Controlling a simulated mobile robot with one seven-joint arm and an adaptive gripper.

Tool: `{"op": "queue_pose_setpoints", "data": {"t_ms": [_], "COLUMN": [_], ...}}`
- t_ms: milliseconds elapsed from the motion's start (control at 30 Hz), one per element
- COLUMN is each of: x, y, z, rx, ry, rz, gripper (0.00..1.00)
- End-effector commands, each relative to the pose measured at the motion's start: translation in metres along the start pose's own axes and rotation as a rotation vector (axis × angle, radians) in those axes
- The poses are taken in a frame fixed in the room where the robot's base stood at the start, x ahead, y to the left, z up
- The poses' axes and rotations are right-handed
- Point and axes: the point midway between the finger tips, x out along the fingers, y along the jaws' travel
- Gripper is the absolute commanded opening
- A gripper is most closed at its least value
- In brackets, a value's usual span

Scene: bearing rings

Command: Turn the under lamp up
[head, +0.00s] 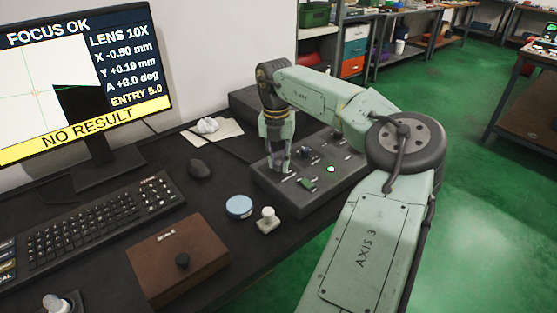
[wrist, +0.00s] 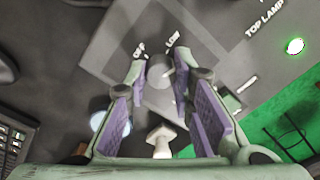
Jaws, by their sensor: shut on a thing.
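The dark control box (head: 325,185) stands on the desk, with several small controls and pale labels on top. My gripper (head: 279,166) points down at its left part. In the wrist view my gripper (wrist: 157,58) has its purple-padded fingers on either side of a grey round knob (wrist: 158,74), shut on it. The words OFF and LOW show beside this knob, and TOP LAMP is printed farther up to the right. The knob's own name is not readable. A round green light (head: 331,169) glows on the box; it also shows in the wrist view (wrist: 295,46).
A white-topped piece (head: 267,218) and a blue round tin (head: 240,206) stand left of the box. The monitor (head: 85,75) reads NO RESULT.

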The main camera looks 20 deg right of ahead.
Motion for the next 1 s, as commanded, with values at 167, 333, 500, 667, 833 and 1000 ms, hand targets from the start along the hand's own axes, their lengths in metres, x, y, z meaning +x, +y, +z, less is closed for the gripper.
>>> {"op": "queue_pose_setpoints", "data": {"t_ms": [167,333,500,667,833,1000], "x": [-0.0002,-0.0002,-0.0001,-0.0001,0.0,-0.0015], "y": [-0.0009,-0.001,-0.0008,-0.0005,-0.0002,-0.0001], "z": [0.0002,0.0001,0.0001,0.0,0.0,0.0001], "rx": [0.006,0.005,0.004,0.004,0.003,0.003], "ry": [0.0,0.0,0.0,0.0,0.0,0.0], "rz": [-0.002,-0.002,-0.001,-0.001,0.0,0.0], "gripper": [0.0,0.0,0.3,0.41,0.43,0.43]}}
